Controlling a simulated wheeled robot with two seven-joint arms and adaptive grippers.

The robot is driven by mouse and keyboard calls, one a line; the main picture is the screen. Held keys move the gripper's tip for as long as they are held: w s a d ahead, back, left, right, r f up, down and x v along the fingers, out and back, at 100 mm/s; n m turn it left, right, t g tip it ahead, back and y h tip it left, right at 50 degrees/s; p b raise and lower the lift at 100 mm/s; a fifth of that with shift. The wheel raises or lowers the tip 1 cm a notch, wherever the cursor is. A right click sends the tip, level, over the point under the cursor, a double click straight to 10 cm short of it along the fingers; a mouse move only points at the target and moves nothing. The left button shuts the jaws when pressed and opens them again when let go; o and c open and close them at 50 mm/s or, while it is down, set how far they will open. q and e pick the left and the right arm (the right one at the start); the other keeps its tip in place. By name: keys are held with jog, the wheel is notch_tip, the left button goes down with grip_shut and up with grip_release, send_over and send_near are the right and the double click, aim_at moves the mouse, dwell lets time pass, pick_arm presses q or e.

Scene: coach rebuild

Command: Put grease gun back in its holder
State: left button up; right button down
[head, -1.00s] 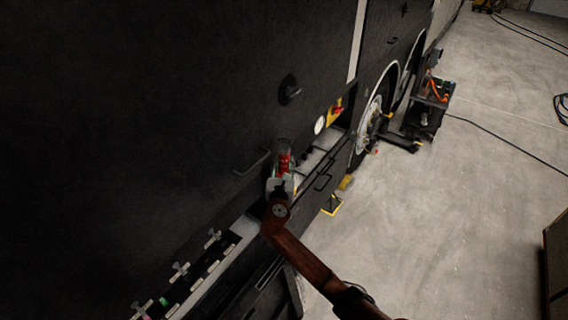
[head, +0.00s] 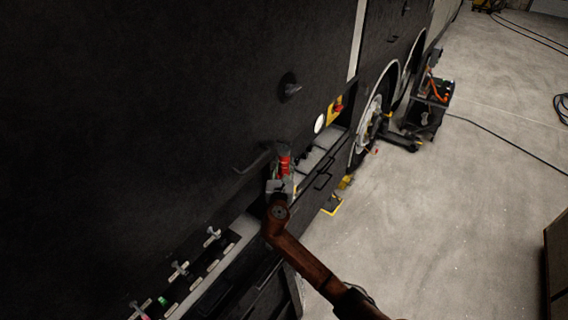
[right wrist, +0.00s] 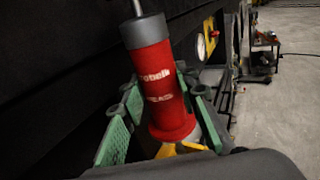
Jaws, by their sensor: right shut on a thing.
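The grease gun has a red barrel (right wrist: 158,85) with white lettering and a grey end cap. In the right wrist view it stands slightly tilted between the green finger pads of my right gripper (right wrist: 165,120), which is shut on it. In the head view the red barrel (head: 284,165) shows small above my right gripper (head: 280,182), close to the dark coach side. My left gripper is out of view. I cannot make out a holder for certain.
A dark handle (head: 252,163) and a round black knob (head: 290,88) stick out from the coach side. An open drawer (head: 318,160) lies just right of my gripper. A tool cart (head: 430,105) stands by the wheel. The concrete floor (head: 470,210) at right is mostly clear.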

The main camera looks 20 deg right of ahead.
aim_at(284, 172)
jog(key=shift+r+p, duration=0.1)
jog(key=shift+p, duration=0.3)
dwell(0.7)
jog(key=shift+f, duration=0.2)
dwell(0.4)
jog(key=shift+f+b, duration=0.3)
jog(key=shift+f, duration=0.05)
jog(key=shift+f+b, duration=0.9)
jog(key=shift+f, duration=0.85)
jog(key=shift+f, duration=0.2)
jog(key=shift+p, duration=0.45)
dwell(0.4)
jog(key=shift+f+b, duration=0.75)
jog(key=shift+f, duration=0.45)
dwell(0.6)
